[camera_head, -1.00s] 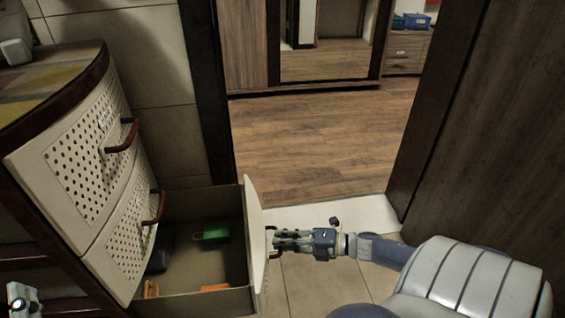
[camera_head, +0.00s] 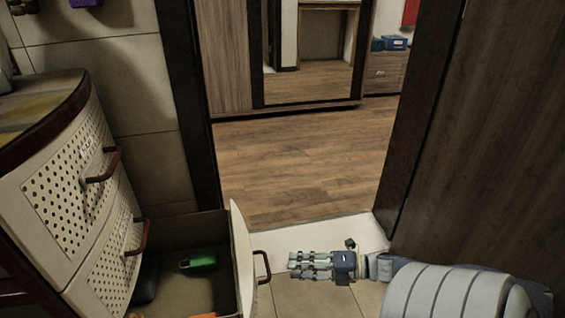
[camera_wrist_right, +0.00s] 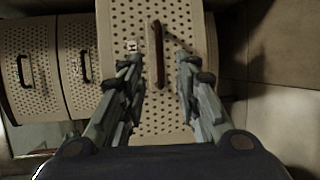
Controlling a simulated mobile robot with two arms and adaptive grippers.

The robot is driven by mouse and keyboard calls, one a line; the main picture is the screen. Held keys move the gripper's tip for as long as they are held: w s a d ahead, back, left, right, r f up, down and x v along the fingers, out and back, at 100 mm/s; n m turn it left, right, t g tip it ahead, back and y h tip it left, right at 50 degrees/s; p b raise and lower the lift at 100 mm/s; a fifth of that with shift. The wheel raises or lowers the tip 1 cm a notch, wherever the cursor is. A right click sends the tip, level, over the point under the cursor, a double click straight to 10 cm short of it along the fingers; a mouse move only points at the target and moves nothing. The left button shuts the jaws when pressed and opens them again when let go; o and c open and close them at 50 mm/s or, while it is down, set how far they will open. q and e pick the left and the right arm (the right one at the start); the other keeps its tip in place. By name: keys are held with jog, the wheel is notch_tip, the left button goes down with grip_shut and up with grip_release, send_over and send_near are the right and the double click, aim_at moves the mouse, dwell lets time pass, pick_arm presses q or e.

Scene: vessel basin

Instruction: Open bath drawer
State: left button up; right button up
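The bath cabinet's lowest drawer (camera_head: 242,262) is pulled out, with its inside visible from above. Its dark red handle (camera_head: 264,267) is on the outer face. My right gripper (camera_head: 291,265) is just to the right of the handle, apart from it. In the right wrist view, its two fingers (camera_wrist_right: 160,66) are spread, with the drawer front (camera_wrist_right: 140,25) and handle (camera_wrist_right: 157,50) beyond them and nothing held. The two upper drawers (camera_head: 65,195) are shut, each with a dark red handle (camera_head: 103,167). My left gripper is not in view.
Inside the drawer are a green item (camera_head: 199,260), a dark item (camera_head: 147,279) and something orange at the lower edge. A dark wooden door (camera_head: 480,150) stands at right. Wooden floor (camera_head: 300,165) beyond the doorway is clear.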

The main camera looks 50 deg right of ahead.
jog(key=v, duration=0.4)
dwell(0.5)
